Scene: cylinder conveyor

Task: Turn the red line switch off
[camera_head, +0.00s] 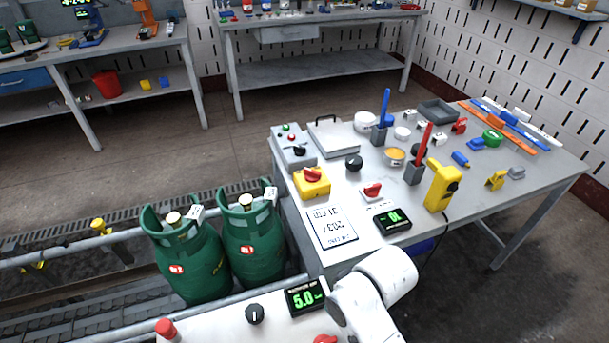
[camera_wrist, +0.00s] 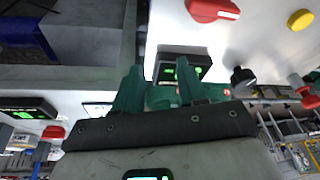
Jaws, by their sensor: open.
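A red rotary switch (camera_wrist: 212,10) with a white pointer mark sits on a white panel (camera_wrist: 270,45) at the top of the wrist view. Its red top edge also shows at the bottom of the head view (camera_head: 325,339), mostly cut off. My gripper (camera_wrist: 158,78) has two green fingers set apart with nothing held between them. The fingers are apart from the red switch, which lies above and to the right of them in the wrist view. In the head view my white arm hides the gripper.
The panel also carries a black knob (camera_head: 255,314), a red button (camera_head: 165,328), a green-lit display (camera_head: 306,297) and a yellow button (camera_wrist: 300,18). Green gas cylinders (camera_head: 188,258) stand beyond it. A grey table (camera_head: 480,225) with tools and another red switch (camera_head: 372,190) stands right.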

